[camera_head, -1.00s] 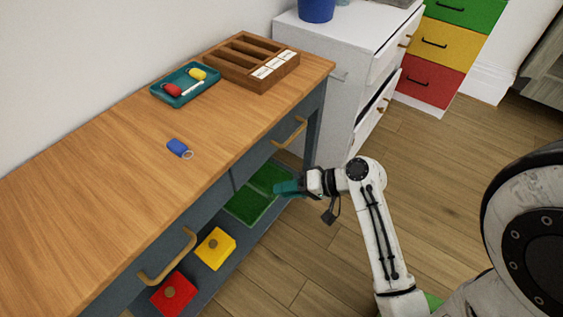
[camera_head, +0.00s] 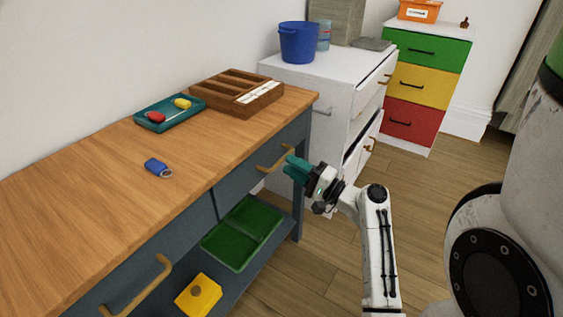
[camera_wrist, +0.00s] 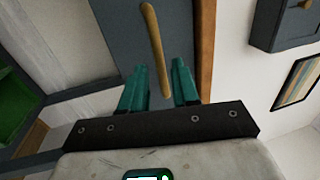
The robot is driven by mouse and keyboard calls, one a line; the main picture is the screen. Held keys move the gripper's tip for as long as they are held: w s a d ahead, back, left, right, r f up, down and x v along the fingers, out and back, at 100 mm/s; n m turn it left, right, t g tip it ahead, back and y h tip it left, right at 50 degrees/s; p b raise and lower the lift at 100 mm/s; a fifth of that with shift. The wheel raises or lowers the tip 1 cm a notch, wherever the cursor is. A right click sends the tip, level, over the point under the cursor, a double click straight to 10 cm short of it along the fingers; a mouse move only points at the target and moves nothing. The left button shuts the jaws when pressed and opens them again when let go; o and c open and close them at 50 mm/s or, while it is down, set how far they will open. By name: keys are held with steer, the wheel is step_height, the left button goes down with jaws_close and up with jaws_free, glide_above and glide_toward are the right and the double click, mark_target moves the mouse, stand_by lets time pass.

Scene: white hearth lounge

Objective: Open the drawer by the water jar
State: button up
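A pale blue jar-like container (camera_head: 324,35) stands on the white cabinet (camera_head: 345,68), partly behind a blue bucket; I cannot tell if it holds water. The cabinet has a top drawer with a brass handle (camera_head: 385,80). The grey-blue desk's right drawer (camera_head: 232,186) looks closed and has a brass handle (camera_head: 275,160). My gripper (camera_head: 291,166) is at this desk handle, near its right end. In the wrist view, my teal fingers (camera_wrist: 160,82) are open, with the handle (camera_wrist: 153,40) running between and beyond them. Contact cannot be told.
The desktop (camera_head: 105,185) holds a teal tray (camera_head: 140,114), a wooden organizer (camera_head: 215,92) and a blue key tag (camera_head: 157,168). Below are a green tray (camera_head: 225,250) and a yellow block (camera_head: 200,294). Coloured drawers (camera_head: 425,92) stand behind the white cabinet. Floor is open at right.

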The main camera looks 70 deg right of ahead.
mark_target(282, 158)
steer(key=shift+x, duration=2.05)
jaws_close()
